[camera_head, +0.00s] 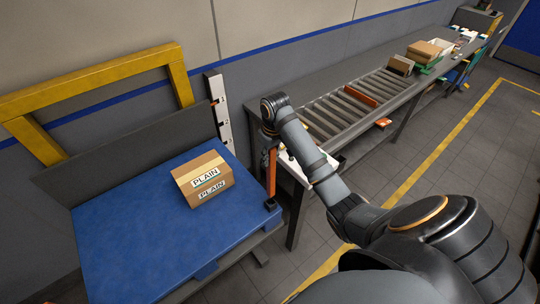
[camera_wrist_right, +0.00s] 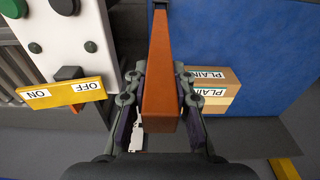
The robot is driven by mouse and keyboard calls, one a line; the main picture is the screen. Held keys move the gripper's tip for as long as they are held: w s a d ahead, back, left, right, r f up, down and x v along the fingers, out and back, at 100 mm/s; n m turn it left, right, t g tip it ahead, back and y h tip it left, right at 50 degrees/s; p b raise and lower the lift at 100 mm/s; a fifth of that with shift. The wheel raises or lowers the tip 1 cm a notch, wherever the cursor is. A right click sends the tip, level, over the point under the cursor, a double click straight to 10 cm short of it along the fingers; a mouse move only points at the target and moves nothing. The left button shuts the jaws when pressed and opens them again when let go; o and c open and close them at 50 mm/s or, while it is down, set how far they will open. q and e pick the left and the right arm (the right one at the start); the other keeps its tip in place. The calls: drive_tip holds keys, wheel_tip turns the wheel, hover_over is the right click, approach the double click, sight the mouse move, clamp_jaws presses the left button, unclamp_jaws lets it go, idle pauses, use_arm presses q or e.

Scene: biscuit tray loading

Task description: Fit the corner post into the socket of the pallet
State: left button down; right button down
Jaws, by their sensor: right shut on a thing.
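The orange corner post (camera_head: 271,175) stands about upright in the head view, at the right corner of the blue pallet (camera_head: 120,240). My right gripper (camera_head: 268,131) is shut on its upper part. The post's lower end meets the dark socket (camera_head: 271,205) at the pallet corner; I cannot tell how deep it sits. In the right wrist view the post (camera_wrist_right: 160,85) lies between the two fingers (camera_wrist_right: 159,78), its far end at the dark socket at the top edge, beside the blue pallet surface (camera_wrist_right: 275,65). My left gripper is not in view.
A carton marked PLAIN (camera_head: 203,180) sits on the pallet, left of the post. A white marked upright (camera_head: 220,112) and yellow frame (camera_head: 85,82) stand behind. A roller conveyor (camera_head: 345,110) runs to the right. A white switch panel (camera_wrist_right: 75,35) is close beside the post.

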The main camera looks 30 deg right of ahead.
sight(270, 170)
drive_tip(key=shift+f+b, duration=1.1)
drive_tip(key=shift+f, duration=4.25)
drive_tip(key=c, duration=1.1)
unclamp_jaws()
drive_tip(key=shift+o, duration=0.2)
drive_tip(key=shift+r, duration=0.1)
drive_tip(key=shift+c, duration=0.4)
wheel_tip(270, 170, up, 3)
drive_tip(key=p, duration=0.2)
drive_tip(key=shift+r+p, duration=0.15)
drive_tip(key=shift+p, duration=0.25)
drive_tip(key=shift+r, duration=4.3)
